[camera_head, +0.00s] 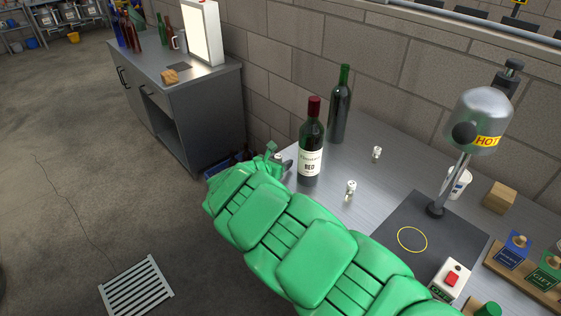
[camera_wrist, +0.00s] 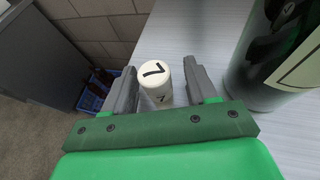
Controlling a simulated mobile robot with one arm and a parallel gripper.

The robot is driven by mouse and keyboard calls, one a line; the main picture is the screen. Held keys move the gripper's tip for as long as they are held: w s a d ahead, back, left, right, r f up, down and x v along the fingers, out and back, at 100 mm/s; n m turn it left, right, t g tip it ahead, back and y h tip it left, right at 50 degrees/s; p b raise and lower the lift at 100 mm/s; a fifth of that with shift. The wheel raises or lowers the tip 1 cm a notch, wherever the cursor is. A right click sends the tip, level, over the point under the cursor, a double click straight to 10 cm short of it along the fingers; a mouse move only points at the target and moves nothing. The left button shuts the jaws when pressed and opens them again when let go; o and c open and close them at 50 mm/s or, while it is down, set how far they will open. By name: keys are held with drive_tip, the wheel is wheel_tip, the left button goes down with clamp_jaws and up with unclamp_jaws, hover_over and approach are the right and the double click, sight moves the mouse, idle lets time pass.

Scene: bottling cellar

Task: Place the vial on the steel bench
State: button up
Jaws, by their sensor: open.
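A small white cylindrical vial (camera_wrist: 155,80) marked 7 is between the two fingers of my gripper (camera_wrist: 160,70) in the wrist view. The fingers stand apart on either side of it, with a gap visible on the right. The vial is near the left edge of the steel bench (camera_head: 330,215); its foot is hidden, so I cannot tell if it touches the bench top. In the head view my gripper (camera_head: 281,160) is at that edge, left of the wine bottle, largely behind my green arm. Two similar white vials stand on the bench, one nearer (camera_head: 351,187) and one farther (camera_head: 377,152).
A red-capped wine bottle (camera_head: 311,145) stands close right of my gripper, with a green bottle (camera_head: 340,105) behind. A lamp marked HOT (camera_head: 478,120) rises over a dark mat (camera_head: 385,236) with a yellow ring. A blue crate (camera_wrist: 91,95) is below the bench edge.

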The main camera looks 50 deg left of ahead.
drive_tip(key=v, duration=1.1)
